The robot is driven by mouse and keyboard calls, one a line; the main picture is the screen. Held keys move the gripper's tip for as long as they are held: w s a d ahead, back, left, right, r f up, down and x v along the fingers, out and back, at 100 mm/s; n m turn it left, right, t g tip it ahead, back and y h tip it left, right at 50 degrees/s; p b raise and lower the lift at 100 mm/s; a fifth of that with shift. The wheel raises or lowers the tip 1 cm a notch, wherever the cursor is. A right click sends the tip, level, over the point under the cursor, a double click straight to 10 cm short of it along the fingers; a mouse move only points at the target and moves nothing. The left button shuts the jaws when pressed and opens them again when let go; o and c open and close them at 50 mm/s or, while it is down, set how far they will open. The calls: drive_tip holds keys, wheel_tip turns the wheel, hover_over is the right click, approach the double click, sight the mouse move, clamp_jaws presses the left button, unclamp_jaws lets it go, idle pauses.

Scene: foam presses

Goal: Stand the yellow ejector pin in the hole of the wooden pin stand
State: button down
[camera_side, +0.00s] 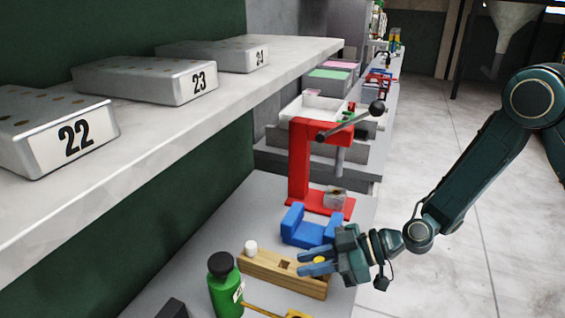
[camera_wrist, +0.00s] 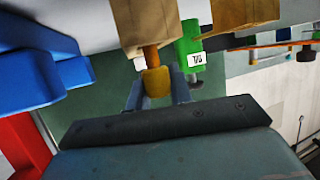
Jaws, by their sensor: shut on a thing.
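The yellow ejector pin shows as a yellow head (camera_wrist: 157,82) with a brownish shaft in the wrist view. My gripper (camera_side: 308,262) is shut on the pin, at the right part of the wooden pin stand (camera_side: 262,270). In the wrist view my gripper (camera_wrist: 157,90) has the pin between its fingers, and the shaft runs towards the wood (camera_wrist: 143,20). I cannot tell whether its tip is inside a hole. A dark square opening shows on the stand's top, left of the fingers.
A white peg (camera_side: 250,247) stands at the stand's left end. A green bottle (camera_side: 222,290) is in front, beside a yellow-ended tool (camera_side: 298,314). A blue cradle (camera_side: 309,228) and a red press (camera_side: 299,165) are behind. A shelf with numbered blocks (camera_side: 155,78) is at upper left.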

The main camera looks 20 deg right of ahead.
drive_tip(key=shift+f, duration=0.8)
drive_tip(key=c, duration=1.2)
unclamp_jaws()
drive_tip(key=shift+o, duration=0.2)
drive_tip(key=shift+d, duration=0.1)
drive_tip(key=v, duration=1.3)
drive_tip(key=shift+s+d, duration=0.25)
drive_tip(key=shift+d, duration=0.05)
drive_tip(key=shift+r, duration=0.15)
